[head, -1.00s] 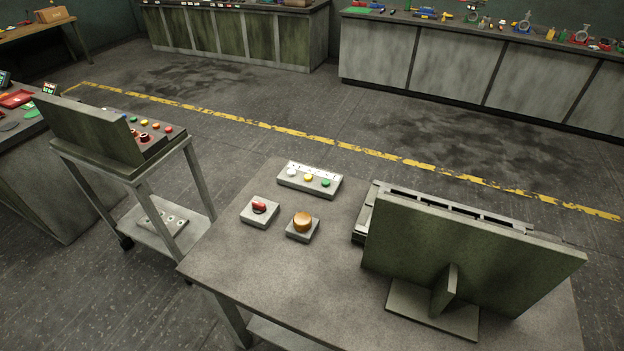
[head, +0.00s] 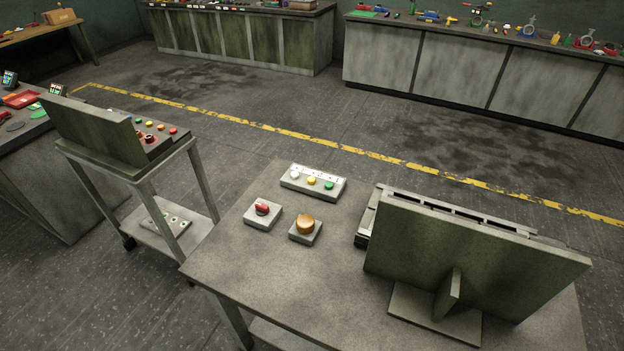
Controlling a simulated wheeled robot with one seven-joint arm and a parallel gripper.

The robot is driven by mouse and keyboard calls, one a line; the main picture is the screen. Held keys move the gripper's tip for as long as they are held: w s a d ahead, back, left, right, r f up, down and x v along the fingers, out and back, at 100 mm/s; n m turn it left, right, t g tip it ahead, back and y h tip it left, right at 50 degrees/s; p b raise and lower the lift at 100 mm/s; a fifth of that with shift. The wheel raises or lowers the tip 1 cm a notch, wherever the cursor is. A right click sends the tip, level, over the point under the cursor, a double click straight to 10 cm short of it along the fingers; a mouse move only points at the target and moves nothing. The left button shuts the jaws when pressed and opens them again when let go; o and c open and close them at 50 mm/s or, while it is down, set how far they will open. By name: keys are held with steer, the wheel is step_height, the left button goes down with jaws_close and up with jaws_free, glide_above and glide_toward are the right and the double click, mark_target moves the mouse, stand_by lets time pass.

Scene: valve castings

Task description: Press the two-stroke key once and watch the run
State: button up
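A grey table (head: 280,275) stands in front of me with several controls on it. A small panel (head: 313,183) carries a white button (head: 295,174), a yellow button (head: 312,181) and a green button (head: 329,185). Nearer are a box with a red knob (head: 262,208) and a box with a large orange round button (head: 305,225). No label I can read tells which of these is the two-stroke key. A screen (head: 475,255) shows only its back, so its face is hidden. It partly covers a long slotted grey unit (head: 450,212). My gripper is not in view.
A trolley (head: 178,170) at left holds a console with coloured buttons (head: 150,130). A bench (head: 45,195) stands at the far left. Long benches (head: 460,75) with parts line the back. Open floor with a worn yellow line (head: 300,137) lies between.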

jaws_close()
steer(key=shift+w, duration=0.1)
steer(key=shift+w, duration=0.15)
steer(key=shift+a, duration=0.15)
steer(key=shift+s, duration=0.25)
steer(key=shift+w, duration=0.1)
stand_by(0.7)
